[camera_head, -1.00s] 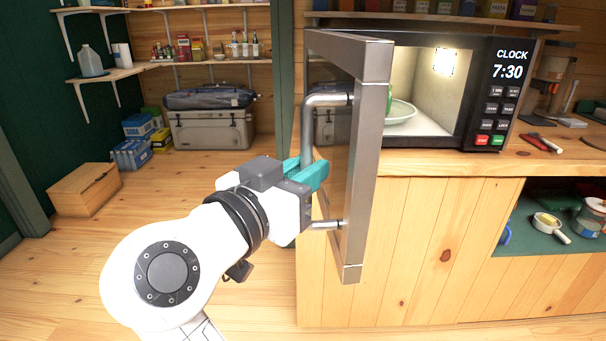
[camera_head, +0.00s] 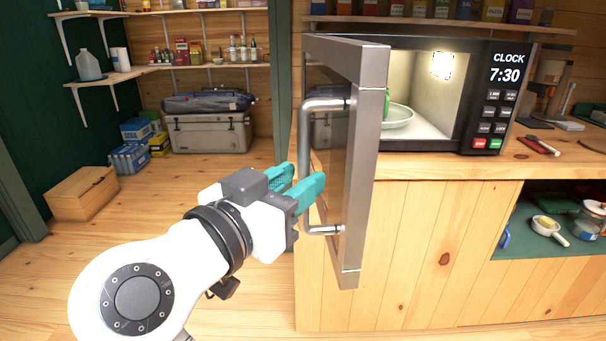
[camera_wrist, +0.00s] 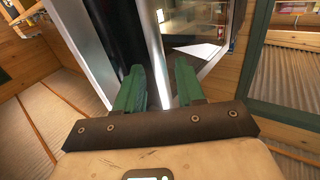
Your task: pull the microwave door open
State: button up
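The microwave (camera_head: 497,92) stands on the wooden counter, with its lit cavity showing and its clock at 7:30. Its door (camera_head: 364,170) stands wide open, swung out toward me. The silver bar handle (camera_head: 306,135) is on the door's left face. My gripper (camera_head: 305,174) is at the handle's lower half, its two teal fingers apart. The near finger overlaps the handle in the picture; I cannot tell whether it touches. The wrist view shows the open fingers (camera_wrist: 160,80) with a gap between them and the door's silver edge to the left. A plate (camera_head: 398,116) and a green item are inside.
The counter (camera_head: 450,166) carries tools at the right. An open shelf (camera_head: 545,240) below holds a pan and jars. A wooden box (camera_head: 83,193), small cartons and a grey cooler (camera_head: 210,133) stand on the floor at the left. The floor between is clear.

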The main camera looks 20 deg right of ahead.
jog(key=v, duration=0.8)
jog(key=shift+s, duration=0.15)
jog(key=shift+a, duration=0.15)
